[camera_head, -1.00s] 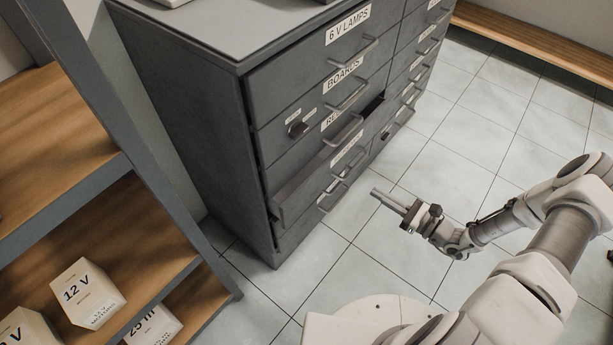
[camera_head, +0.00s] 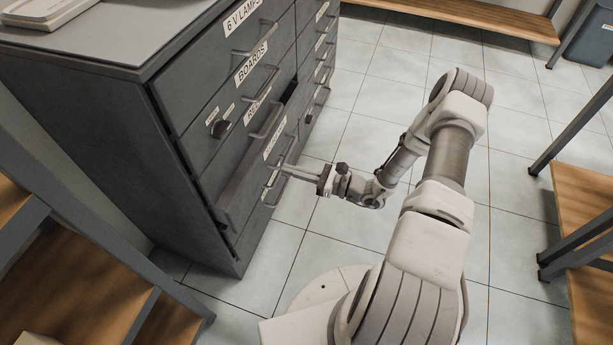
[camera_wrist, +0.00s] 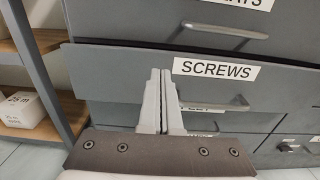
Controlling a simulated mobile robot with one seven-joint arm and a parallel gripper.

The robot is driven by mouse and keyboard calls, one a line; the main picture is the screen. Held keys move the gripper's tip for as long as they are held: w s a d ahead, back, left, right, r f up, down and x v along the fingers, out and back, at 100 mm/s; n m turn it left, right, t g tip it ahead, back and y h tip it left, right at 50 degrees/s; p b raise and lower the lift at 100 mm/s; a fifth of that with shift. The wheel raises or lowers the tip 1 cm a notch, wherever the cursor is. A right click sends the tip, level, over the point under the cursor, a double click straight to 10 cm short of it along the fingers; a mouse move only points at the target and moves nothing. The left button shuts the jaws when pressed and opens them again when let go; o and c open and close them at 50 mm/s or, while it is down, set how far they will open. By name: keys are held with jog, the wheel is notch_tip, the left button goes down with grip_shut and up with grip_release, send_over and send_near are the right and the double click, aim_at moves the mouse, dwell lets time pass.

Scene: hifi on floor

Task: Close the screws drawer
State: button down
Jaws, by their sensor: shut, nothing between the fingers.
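The screws drawer (camera_head: 243,182) is in the grey cabinet and stands partly pulled out, its front proud of the drawers around it. In the wrist view its grey front (camera_wrist: 115,72) has a white SCREWS label (camera_wrist: 217,69) and a bar handle (camera_wrist: 222,105) below that. My gripper (camera_head: 284,170) is shut and empty, its fingertips close to the drawer front. In the wrist view my gripper (camera_wrist: 160,74) points at the front, just left of the label, over part of it. I cannot tell whether the fingertips touch it.
The cabinet (camera_head: 110,150) has several other labelled drawers, including a boards drawer (camera_head: 235,85) above. A wooden shelf unit (camera_head: 85,290) stands close at lower left and another (camera_head: 585,205) at right. Tiled floor (camera_head: 400,90) is clear beyond my arm.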

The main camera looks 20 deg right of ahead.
aim_at(259, 161)
jog(key=b+x, duration=0.1)
jog(key=x, duration=0.5)
jog(key=shift+w+a+b, duration=0.15)
jog(key=shift+a+b, duration=0.05)
jog(key=shift+b, duration=0.15)
jog(key=shift+a, duration=0.1)
